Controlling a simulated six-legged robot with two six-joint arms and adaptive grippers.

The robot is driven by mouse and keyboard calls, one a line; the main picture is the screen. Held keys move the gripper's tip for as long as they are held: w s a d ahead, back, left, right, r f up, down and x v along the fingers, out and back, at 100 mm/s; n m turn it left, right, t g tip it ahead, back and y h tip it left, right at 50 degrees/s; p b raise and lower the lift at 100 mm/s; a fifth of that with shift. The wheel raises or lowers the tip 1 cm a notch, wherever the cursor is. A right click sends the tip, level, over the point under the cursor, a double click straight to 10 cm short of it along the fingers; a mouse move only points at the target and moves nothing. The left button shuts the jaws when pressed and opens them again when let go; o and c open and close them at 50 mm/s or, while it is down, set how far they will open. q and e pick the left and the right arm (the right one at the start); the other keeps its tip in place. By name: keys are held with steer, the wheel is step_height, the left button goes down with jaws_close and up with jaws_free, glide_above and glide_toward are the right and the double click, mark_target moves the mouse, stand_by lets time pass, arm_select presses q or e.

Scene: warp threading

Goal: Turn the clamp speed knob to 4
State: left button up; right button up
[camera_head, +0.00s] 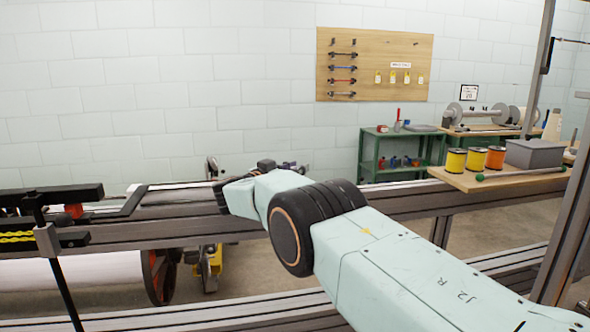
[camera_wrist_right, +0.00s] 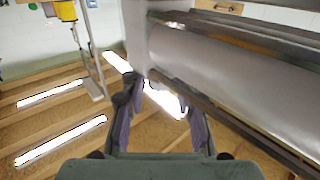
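I cannot make out the clamp speed knob in either view. My right arm crosses the head view from the lower right to the frame's rail, and its gripper is mostly hidden behind the wrist there. In the right wrist view my right gripper (camera_wrist_right: 157,108) shows two dark fingers with purple inner sides, spread apart with nothing between them. It points down past the large pale roll (camera_wrist_right: 245,75) toward the floor. My left gripper is in neither view.
The machine's long metal rail (camera_head: 400,205) runs across the head view. A black bar assembly (camera_head: 50,197) on a pole stands at left. A wooden table (camera_head: 500,180) with yellow and orange spools and a grey bin (camera_head: 533,153) is at right. A green shelf (camera_head: 400,153) stands behind.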

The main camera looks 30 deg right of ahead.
steer(key=shift+o, duration=1)
steer(key=v, duration=1.2)
